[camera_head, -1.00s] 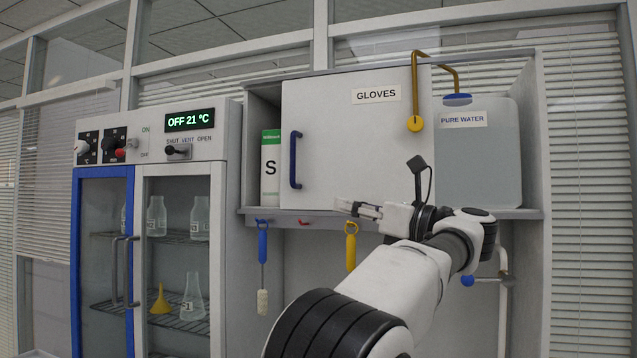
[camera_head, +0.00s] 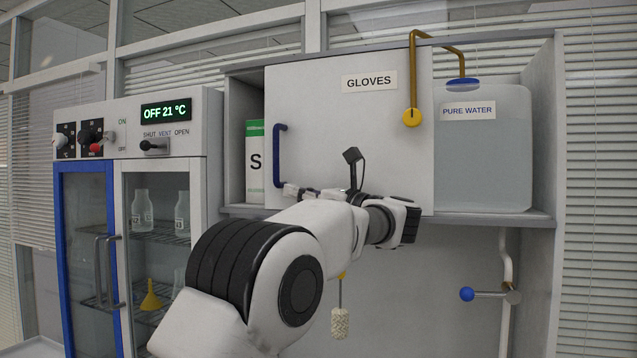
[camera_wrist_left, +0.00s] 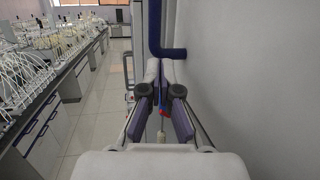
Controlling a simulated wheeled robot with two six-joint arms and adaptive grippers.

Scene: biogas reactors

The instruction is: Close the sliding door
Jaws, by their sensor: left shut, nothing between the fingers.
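The white sliding door (camera_head: 350,140) labelled GLOVES covers the middle of the wall cabinet, with the shelf open on both sides of it. Its blue vertical handle (camera_head: 279,155) is near its left edge. In the left wrist view the handle (camera_wrist_left: 154,30) shows beyond the fingertips, and the door face (camera_wrist_left: 245,80) fills the right side. My left gripper (camera_head: 290,190) is shut and empty, beside the handle's lower end. Whether it touches the handle, I cannot tell. My right gripper is out of view.
A box marked S (camera_head: 255,165) stands left of the door. A PURE WATER container (camera_head: 483,160) stands to the right. A brass pipe (camera_head: 412,70) hangs before the door's right part. A glass-doored oven (camera_head: 150,230) stands left. A blue-knobbed valve lever (camera_head: 467,294) is below the shelf.

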